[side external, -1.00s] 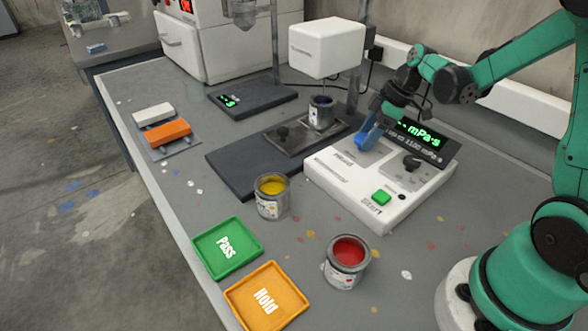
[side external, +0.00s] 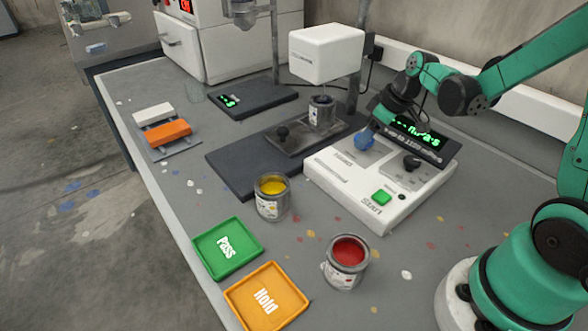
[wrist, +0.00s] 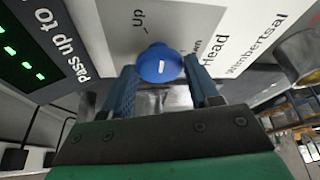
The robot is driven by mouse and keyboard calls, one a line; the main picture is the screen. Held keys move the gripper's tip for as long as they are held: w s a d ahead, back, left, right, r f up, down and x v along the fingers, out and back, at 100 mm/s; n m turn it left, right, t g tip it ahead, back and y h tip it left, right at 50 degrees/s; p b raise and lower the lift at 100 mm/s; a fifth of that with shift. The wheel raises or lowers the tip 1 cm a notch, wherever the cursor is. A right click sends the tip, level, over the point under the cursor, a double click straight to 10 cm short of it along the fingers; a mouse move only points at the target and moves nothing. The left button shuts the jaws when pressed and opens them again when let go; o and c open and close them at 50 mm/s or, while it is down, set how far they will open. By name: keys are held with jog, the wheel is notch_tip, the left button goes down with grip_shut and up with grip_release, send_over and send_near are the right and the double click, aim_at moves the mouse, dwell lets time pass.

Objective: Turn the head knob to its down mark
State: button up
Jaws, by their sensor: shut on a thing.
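The blue round head knob (wrist: 158,66) sits on the grey panel of the white control box (side external: 345,196). It carries a short white line. In the wrist view the line runs roughly up and down in the picture, between the "up" label at upper left and the partly covered down label at right. My gripper (wrist: 163,84) has a blue finger on each side of the knob and is shut on it. In the side view my gripper (side external: 369,128) comes down on the knob from the back right and hides part of it.
A black knob (side external: 411,162) and a green start button (side external: 382,197) are on the same box, before a green-lit display (side external: 420,137). A yellow paint can (side external: 271,198), a red paint can (side external: 347,262), a green tray (side external: 227,275) and an orange tray (side external: 267,323) stand in front.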

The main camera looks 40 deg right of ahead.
aim_at(356, 155)
jog(key=m+h, duration=0.1)
jog(key=m, duration=0.3)
jog(key=shift+a+m+h, duration=0.2)
jog(key=shift+m+h, duration=0.1)
jog(key=shift+h, duration=0.1)
jog(key=m, duration=0.2)
jog(key=m+h, duration=0.1)
jog(key=m, duration=0.1)
jog(key=shift+a+h, duration=0.1)
jog(key=shift+h, duration=0.2)
jog(key=m+g+h, duration=0.1)
jog(key=m, duration=0.4)
jog(key=shift+w+a, duration=0.1)
jog(key=shift+w, duration=0.05)
jog(key=shift+w+m+g+h, duration=0.1)
jog(key=shift+m+g+h, duration=0.3)
jog(key=shift+m, duration=0.7)
jog(key=shift+m+g+h, duration=0.2)
jog(key=shift+m+g, duration=0.4)
jog(key=shift+m, duration=0.5)
jog(key=o, duration=1.3)
jog(key=shift+c, duration=0.2)
jog(key=shift+a, duration=0.1)
jog(key=shift+v, duration=2.8)
